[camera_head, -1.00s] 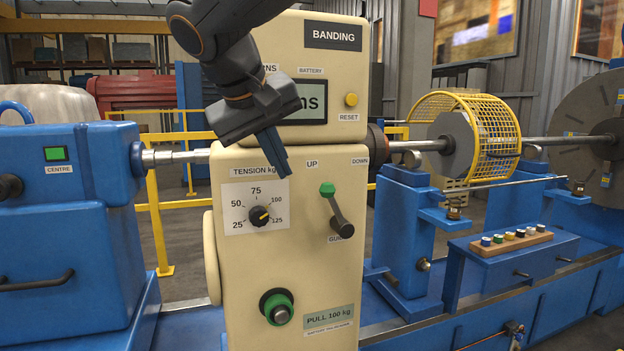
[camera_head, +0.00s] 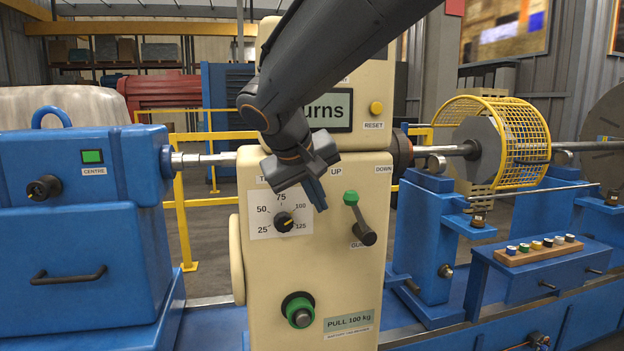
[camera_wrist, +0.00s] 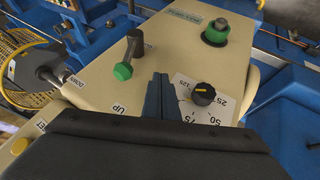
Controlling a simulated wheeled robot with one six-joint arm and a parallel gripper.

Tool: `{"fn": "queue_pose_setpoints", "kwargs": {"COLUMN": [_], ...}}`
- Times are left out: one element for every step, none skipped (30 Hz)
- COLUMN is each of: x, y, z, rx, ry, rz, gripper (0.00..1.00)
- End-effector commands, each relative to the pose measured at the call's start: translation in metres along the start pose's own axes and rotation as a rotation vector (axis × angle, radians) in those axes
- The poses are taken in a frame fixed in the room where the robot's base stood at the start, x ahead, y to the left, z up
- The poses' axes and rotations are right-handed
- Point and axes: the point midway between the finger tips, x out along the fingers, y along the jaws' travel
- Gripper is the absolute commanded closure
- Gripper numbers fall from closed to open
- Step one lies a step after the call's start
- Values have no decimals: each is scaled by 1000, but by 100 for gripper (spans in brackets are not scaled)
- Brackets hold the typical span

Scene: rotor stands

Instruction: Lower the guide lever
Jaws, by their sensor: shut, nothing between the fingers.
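The guide lever (camera_head: 359,218) is on the cream banding cabinet (camera_head: 340,270), between the UP and DOWN labels. Its green knob points up and to the left, toward UP, and its dark pivot end is lower right, over the partly hidden GUIDE label. The lever also shows in the wrist view (camera_wrist: 130,54), with its green knob nearest the fingers. My gripper (camera_head: 317,196) is shut and empty, just left of the green knob and apart from it, in front of the cabinet face. In the wrist view the shut fingers (camera_wrist: 158,100) lie between the knob and the tension dial.
The tension dial (camera_head: 284,222) is close left of my fingers. A green-ringed knob (camera_head: 298,309) is low on the cabinet. A yellow cage (camera_head: 515,140) and a rack of coloured pots (camera_head: 540,249) are to the right. The space right of the lever is clear.

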Motion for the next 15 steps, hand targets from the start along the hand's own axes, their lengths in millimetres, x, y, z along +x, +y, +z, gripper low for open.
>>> {"fn": "queue_pose_setpoints", "kwargs": {"x": [9, 7, 8, 10, 11, 13, 14, 15, 16, 17, 17, 18, 18, 19, 19], "y": [2, 10, 16, 20, 23, 27, 30, 32, 34, 35, 36, 37, 37, 38, 38], "z": [1, -1, -1, -2, -2, -2, -3, -3, -3, -3, -3, -4, -4, -4, -4], "rx": [-1, 3, 3, 4, 3, 2, 1, 1, 1, 1, 1, 1, 0, 0, 0], "ry": [-5, -2, -2, -2, -2, -2, -2, -2, -1, -1, -1, 0, 0, 0, 0], "rz": [2, 2, 2, 2, 2, 1, 2, 2, 1, 1, 0, 0, 0, 0, 0], "gripper": [100, 100, 100, 100, 100, 100, 100, 100, 100, 100, 100, 100, 100, 100, 100]}}
